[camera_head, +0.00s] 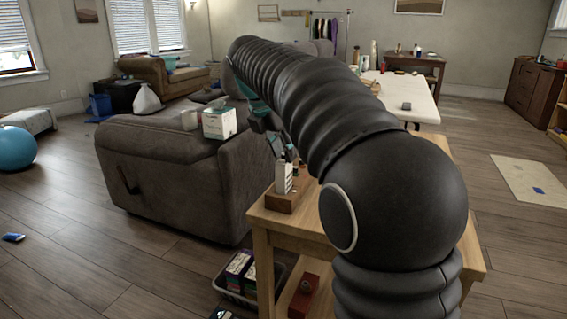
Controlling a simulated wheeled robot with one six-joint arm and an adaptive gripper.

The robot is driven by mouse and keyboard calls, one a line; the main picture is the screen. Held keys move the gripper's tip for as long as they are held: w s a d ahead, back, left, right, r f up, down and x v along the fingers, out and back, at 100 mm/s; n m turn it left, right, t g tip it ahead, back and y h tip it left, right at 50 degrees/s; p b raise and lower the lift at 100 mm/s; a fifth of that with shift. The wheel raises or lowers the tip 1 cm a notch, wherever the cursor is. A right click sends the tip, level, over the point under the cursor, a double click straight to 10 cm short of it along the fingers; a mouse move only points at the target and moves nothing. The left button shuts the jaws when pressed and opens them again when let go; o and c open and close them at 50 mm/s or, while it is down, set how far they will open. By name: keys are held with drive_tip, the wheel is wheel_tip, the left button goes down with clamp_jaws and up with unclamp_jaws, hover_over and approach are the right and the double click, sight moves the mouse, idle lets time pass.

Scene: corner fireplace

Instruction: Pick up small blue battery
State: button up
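My arm reaches away over a wooden side table (262,217), and its dark ribbed links hide much of the tabletop. My gripper (273,146), with teal and dark parts, points down above the table's far left part. Its fingers are small and partly hidden, so I cannot tell whether they are open or shut. Below it, a small white item (284,178) stands upright on a brown wooden block (281,201). Small dark and teal bits show beside the white item. I cannot make out a small blue battery for certain; it may be among these bits or hidden behind my arm.
A grey armchair (165,165) stands close left of the table, with a tissue box (219,122) on it. A basket (238,294) and a red item (303,297) sit low by the table. A blue packet (13,237) lies on open floor at left.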

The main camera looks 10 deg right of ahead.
clamp_jaws()
